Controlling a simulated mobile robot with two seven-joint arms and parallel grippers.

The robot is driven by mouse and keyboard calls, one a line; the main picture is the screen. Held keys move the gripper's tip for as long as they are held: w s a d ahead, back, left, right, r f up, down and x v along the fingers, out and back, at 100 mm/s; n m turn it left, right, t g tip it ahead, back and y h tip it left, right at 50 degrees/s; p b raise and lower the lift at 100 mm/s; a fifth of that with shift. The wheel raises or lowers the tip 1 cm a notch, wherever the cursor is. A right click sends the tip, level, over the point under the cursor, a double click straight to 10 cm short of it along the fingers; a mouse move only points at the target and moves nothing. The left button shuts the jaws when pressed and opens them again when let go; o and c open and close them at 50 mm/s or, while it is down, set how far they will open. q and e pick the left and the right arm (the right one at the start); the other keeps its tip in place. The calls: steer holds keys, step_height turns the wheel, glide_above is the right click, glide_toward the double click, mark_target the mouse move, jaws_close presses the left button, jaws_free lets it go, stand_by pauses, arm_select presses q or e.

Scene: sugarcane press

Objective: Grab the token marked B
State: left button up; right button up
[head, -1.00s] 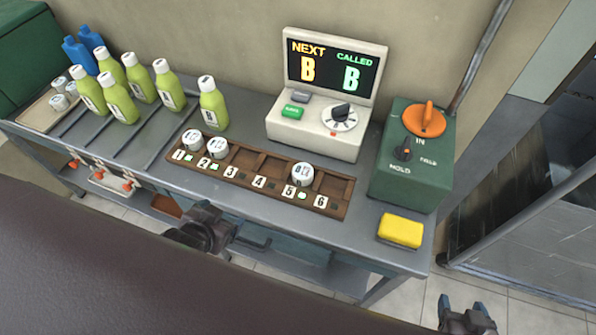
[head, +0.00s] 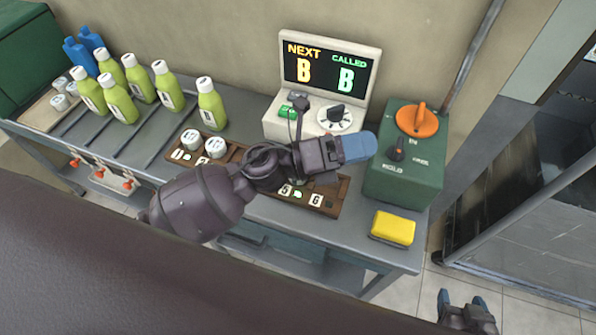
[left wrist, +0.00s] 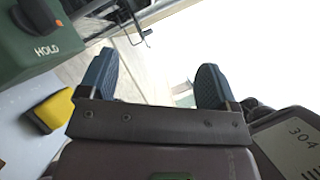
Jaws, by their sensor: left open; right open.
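White round tokens stand in a brown numbered rack (head: 343,192): one in slot 1 (head: 191,138) and one in slot 2 (head: 215,146). I cannot read their marks. The display (head: 330,68) reads NEXT B and CALLED B. My left gripper (head: 354,148) is open, above the bench between the rack's right end and the green box. Its two blue fingers are apart and empty in the left wrist view (left wrist: 155,84). My right gripper (head: 462,303) is open and empty, low beyond the bench's front edge.
The green box (head: 378,188) with an orange knob (head: 417,119) stands right of the gripper. A yellow sponge-like block (head: 393,228) lies in front of it.

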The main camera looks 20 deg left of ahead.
arm_select(q)
step_height(320, 180, down, 7)
steer(key=s+d+m+g+y, duration=0.1)
steer(key=s+m+g+y, duration=0.2)
steer(key=m+g+y, duration=1.05)
steer(key=w+a+f+m+t+y+p, duration=0.1)
steer(key=w+a+m+t+y, duration=0.3)
steer(key=a, duration=0.3)
steer(key=w+a+f+m+t+y, duration=0.2)
steer(key=w+a+m, duration=0.3)
steer(key=a, duration=0.2)
steer(key=shift+g, duration=0.25)
steer(key=shift+w+d+f, duration=0.1)
steer(key=shift+d+f, duration=0.05)
steer(key=shift+f, duration=5)
